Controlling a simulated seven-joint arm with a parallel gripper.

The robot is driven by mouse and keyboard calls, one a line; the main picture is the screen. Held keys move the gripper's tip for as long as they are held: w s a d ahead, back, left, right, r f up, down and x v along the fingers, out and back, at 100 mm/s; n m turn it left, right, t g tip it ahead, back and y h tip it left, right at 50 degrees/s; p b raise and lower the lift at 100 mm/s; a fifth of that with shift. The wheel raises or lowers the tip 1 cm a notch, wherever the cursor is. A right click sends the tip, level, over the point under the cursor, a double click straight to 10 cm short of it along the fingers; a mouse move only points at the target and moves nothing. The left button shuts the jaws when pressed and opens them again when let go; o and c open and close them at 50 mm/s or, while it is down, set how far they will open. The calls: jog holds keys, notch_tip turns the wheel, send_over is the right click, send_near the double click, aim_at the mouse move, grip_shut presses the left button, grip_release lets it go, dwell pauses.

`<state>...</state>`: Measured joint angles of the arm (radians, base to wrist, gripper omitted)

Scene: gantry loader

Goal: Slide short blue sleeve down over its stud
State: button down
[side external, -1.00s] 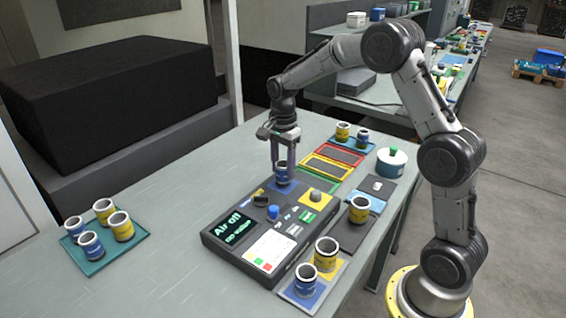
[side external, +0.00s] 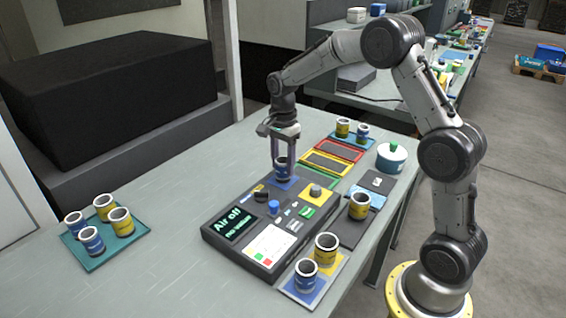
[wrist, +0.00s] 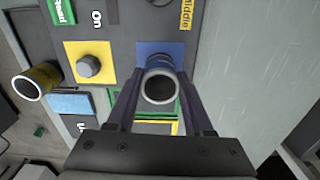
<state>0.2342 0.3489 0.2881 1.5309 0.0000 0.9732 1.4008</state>
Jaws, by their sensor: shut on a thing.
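My gripper (side external: 282,160) is shut on a blue sleeve (side external: 283,172) with a pale rim and dark bore, held upright at the blue square (side external: 291,184) on the dark panel. In the wrist view the sleeve (wrist: 160,84) sits between the fingertips, covering part of the blue square (wrist: 150,47). No stud shows on that square; the sleeve hides its middle. I cannot tell whether the sleeve is around a stud or just above it. A bare grey stud (side external: 316,189) stands on the neighbouring yellow square, also in the wrist view (wrist: 88,66).
The panel (side external: 222,238) reads "Air off" and carries a dark knob and a blue button. A teal tray (side external: 100,262) at left holds several sleeves. A yellow and a blue sleeve (side external: 305,277) stand at front right.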

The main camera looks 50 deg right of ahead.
jog(key=shift+f, duration=0.1)
dwell(0.3)
jog(key=shift+c, duration=1)
grip_release()
jog(key=shift+o, duration=1)
notch_tip(320, 180, up, 9)
